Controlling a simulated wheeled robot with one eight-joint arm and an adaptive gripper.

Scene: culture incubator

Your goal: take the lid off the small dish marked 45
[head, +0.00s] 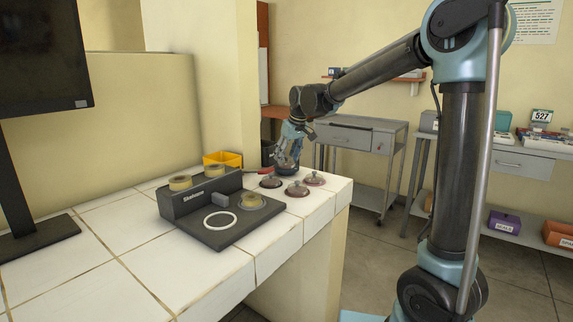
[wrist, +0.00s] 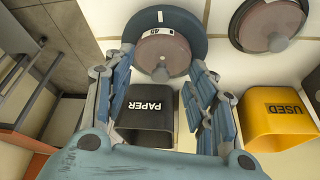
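The small dish marked 45 (wrist: 149,48) is at the top of the wrist view, with a dark blue-grey rim, a pinkish lid and a small knob (wrist: 160,74). A white tag on it appears to read 45. My gripper (wrist: 163,60) is open, with one finger on each side of the knob. I cannot tell whether the fingers touch the lid. In the head view my gripper (head: 288,163) points down over the far end of the white counter and partly hides the dish below it.
Several lidded dishes (head: 297,189) stand close by; one shows in the wrist view (wrist: 268,25). A black PAPER box (wrist: 147,125) and a yellow USED box (wrist: 275,118) are near the fingers. The yellow box (head: 222,159) also shows behind a black device (head: 205,230) with round yellowish pieces.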

